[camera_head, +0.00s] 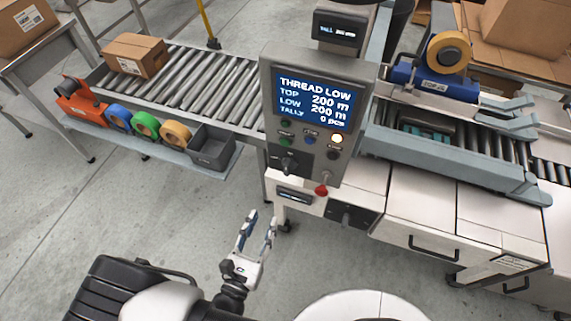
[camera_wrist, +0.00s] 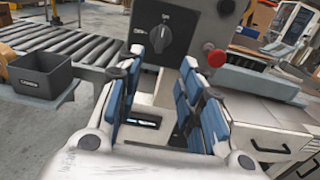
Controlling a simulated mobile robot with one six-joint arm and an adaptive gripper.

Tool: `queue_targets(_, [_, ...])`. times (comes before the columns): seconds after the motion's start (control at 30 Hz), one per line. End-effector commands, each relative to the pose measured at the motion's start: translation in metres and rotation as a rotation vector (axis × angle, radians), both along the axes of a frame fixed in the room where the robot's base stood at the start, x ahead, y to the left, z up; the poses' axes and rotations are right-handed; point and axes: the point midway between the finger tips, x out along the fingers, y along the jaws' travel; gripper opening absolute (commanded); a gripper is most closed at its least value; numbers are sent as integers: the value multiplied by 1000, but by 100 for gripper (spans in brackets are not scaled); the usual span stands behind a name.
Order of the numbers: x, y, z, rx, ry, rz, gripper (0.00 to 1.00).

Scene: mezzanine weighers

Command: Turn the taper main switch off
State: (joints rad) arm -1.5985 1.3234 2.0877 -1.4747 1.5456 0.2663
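The grey taper control box (camera_head: 318,110) has a lit screen reading THREAD LOW, TOP 200 m, LOW 200 m, TALLY 0 pcs. A black rotary switch (camera_head: 289,162) sits at its lower left. It also shows in the wrist view (camera_wrist: 163,38), its knob roughly upright; the labels are too small to read surely. Another black switch-like box (camera_head: 348,213) is on the white cabinet below; I cannot tell which is the main switch. My gripper (camera_head: 261,220) is open and empty, below and left of the box. In the wrist view its fingers (camera_wrist: 160,78) stand apart below the rotary switch.
A red knob (camera_head: 321,190) sticks out below the control box. Small buttons and a lit lamp (camera_head: 337,138) are under the screen. Left are a roller conveyor (camera_head: 205,80), tape rolls (camera_head: 145,126) and a dark bin (camera_head: 212,148). The floor around my gripper is clear.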

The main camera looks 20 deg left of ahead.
Motion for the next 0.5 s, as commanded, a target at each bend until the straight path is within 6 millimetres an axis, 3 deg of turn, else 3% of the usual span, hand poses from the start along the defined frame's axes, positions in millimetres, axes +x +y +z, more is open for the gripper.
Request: queue_targets(0.5, [107, -11, -1, 4, 1, -13, 35])
